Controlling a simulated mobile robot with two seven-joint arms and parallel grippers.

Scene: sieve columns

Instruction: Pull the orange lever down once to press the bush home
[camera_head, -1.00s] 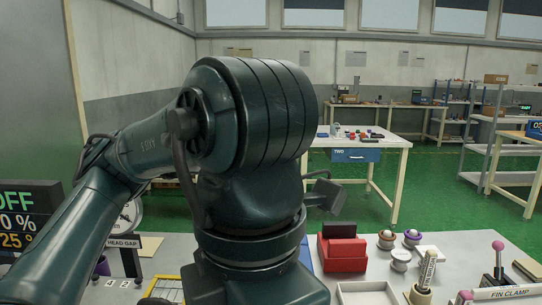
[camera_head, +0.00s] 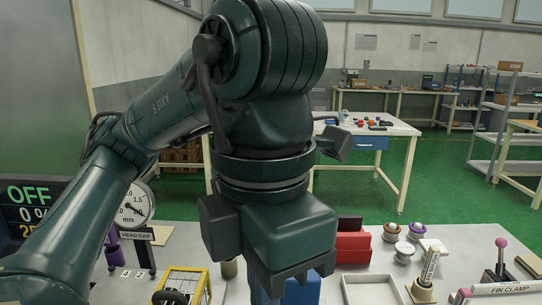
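My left arm comes in from the left and fills the middle of the head view. Its blocky dark green gripper (camera_head: 290,270) hangs over the bench, pointing down. The fingertips cannot be made out clearly, so I cannot tell whether it is open or shut. A blue thing (camera_head: 304,291) shows just below and behind the gripper, mostly hidden. I see no orange lever and cannot make out the bush; the arm covers much of the bench middle. My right gripper is not in view.
A dial gauge (camera_head: 133,207) with a HEAD GAP label and a dark display (camera_head: 30,212) reading OFF stand left. A yellow-framed cage (camera_head: 187,284) is left of the gripper. Red blocks (camera_head: 353,246), a white tray (camera_head: 369,289) and a FIN CLAMP fixture (camera_head: 497,289) lie right.

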